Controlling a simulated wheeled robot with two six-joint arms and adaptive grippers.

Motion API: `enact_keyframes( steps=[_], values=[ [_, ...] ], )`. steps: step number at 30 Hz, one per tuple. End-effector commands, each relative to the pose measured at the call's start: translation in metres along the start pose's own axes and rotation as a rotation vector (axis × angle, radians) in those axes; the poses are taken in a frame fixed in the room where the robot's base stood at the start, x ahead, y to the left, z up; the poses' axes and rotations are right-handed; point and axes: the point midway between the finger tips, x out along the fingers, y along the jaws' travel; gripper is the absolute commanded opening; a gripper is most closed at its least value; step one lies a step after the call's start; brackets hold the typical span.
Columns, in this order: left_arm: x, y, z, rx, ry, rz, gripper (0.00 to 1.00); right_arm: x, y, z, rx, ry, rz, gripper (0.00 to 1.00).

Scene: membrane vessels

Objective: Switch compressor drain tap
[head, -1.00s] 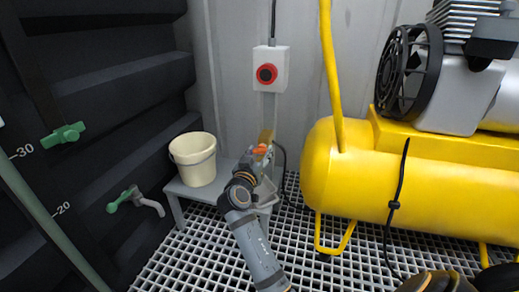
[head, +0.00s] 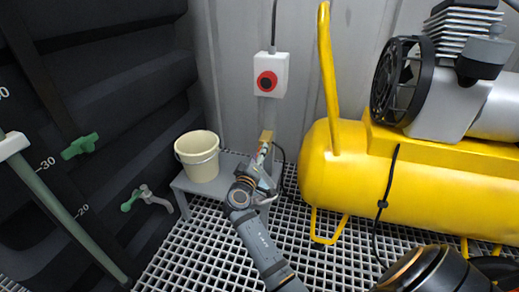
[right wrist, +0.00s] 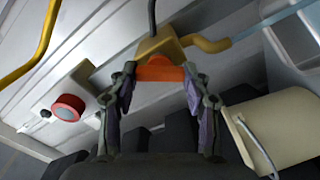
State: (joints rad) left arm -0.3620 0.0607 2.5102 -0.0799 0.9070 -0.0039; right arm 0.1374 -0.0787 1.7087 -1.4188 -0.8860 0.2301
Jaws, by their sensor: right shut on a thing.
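The drain tap has a brass body (head: 266,136) on the wall behind the low bench, below the red-button box. In the right wrist view the brass body (right wrist: 155,47) carries an orange handle (right wrist: 160,73) and a brass spout with a pale blue hose. My right gripper (head: 264,158) is at the tap in the head view. In the right wrist view its fingers (right wrist: 160,88) stand on either side of the orange handle and are shut on it. The handle is mostly hidden in the head view. My left gripper is not in view.
A cream bucket (head: 198,158) stands on the grey bench (head: 184,185) left of the tap. The yellow compressor (head: 395,185) fills the right side. A red button (head: 267,81) is above the tap. Green-handled valves sit on the dark tank at left. Grating covers the floor.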

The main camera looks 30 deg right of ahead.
Motion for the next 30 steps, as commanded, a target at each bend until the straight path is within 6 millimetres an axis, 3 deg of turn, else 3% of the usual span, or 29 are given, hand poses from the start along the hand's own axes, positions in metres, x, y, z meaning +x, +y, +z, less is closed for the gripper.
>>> enact_keyframes(
  steps=[3,12,30],
  values=[
    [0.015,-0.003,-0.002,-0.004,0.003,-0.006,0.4,0.0,0.004,-0.004,-0.1,0.003,0.0,0.17],
    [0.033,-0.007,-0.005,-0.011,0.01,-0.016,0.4,0.001,0.002,-0.003,-0.305,0.004,0.001,0.17],
    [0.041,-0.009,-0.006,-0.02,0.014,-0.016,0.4,0.001,-0.001,-0.002,-0.43,0.005,0.002,0.17]
  ],
)
